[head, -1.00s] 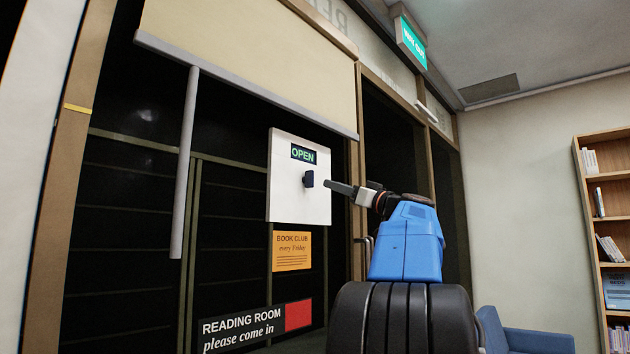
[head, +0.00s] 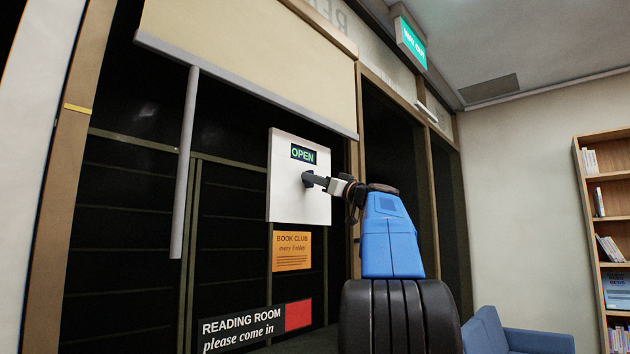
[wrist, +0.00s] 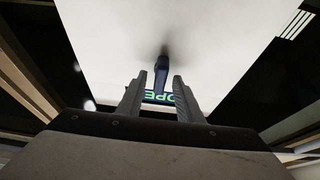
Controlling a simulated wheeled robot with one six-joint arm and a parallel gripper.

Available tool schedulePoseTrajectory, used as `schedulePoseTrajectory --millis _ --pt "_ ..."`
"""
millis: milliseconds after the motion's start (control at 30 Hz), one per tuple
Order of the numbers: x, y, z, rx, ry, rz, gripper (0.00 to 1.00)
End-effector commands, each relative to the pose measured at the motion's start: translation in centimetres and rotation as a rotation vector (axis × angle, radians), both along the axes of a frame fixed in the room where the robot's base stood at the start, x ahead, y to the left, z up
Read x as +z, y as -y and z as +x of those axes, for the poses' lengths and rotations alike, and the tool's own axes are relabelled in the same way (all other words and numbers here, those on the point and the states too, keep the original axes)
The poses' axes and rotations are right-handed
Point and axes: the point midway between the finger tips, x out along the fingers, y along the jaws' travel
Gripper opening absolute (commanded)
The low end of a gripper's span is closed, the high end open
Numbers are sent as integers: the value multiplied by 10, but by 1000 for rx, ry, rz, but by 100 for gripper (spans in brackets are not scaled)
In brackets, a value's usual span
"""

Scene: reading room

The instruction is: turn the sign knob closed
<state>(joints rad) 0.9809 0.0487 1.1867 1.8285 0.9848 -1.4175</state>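The sign is a white panel (head: 285,205) hanging at the window, with a green OPEN display (head: 303,154) near its top. The dark sign knob (head: 307,179) sticks out below the display. In the wrist view the knob (wrist: 161,72) stands upright from the white panel (wrist: 220,40), ahead of and between the finger lines. My gripper (head: 318,180) reaches the knob from the right in the head view. In the wrist view my gripper (wrist: 160,88) has its two fingers apart, with the knob's end around the gap between the tips. I see no finger contact on the knob.
A cream blind (head: 245,55) hangs above the panel, with a grey rod (head: 185,165) to the left. An orange book club notice (head: 292,251) and a reading room sign (head: 255,325) are below. A blue armchair (head: 520,338) and a bookcase (head: 605,230) stand at the right.

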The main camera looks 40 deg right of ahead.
Motion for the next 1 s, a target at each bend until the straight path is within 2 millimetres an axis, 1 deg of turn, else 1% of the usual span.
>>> schedulePoseTrajectory --millis 33,67,100,167,433,567,767,1000 --pt "0 0 0 0 0 0 30" --pt "0 0 0 0 0 0 23" --pt "0 0 0 0 0 0 14" --pt "0 0 0 0 0 0 0" --pt "0 0 0 0 -1 10 0" --pt "0 0 0 -1 -3 42 0" --pt "0 -1 0 1 -12 153 0" --pt "0 -2 0 0 -28 363 0"
